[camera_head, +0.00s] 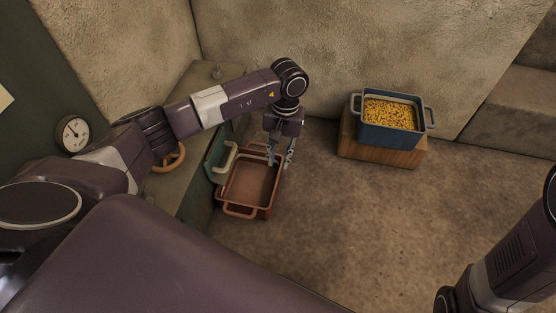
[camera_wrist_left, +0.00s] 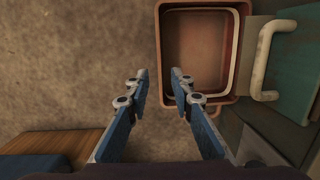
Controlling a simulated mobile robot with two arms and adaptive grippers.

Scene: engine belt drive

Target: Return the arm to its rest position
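My left arm reaches in from the left in the head view, and its gripper (camera_head: 281,153) hangs pointing down above the right side of a red-brown bin (camera_head: 240,212). In the left wrist view the two fingers of this gripper (camera_wrist_left: 160,82) are spread apart, with only floor and the bin's edge between and beyond them. The bin (camera_wrist_left: 165,50) looks empty inside. Part of my right arm (camera_head: 510,265) shows at the lower right of the head view; its gripper is out of the picture.
A blue bin (camera_head: 388,133) full of yellow bits stands on a wooden block (camera_head: 375,155) at the back right. A green cabinet with a pale handle (camera_head: 229,157) is beside the red-brown bin. A gauge (camera_head: 73,133) and an orange wheel (camera_head: 170,160) are at left. The middle floor is clear.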

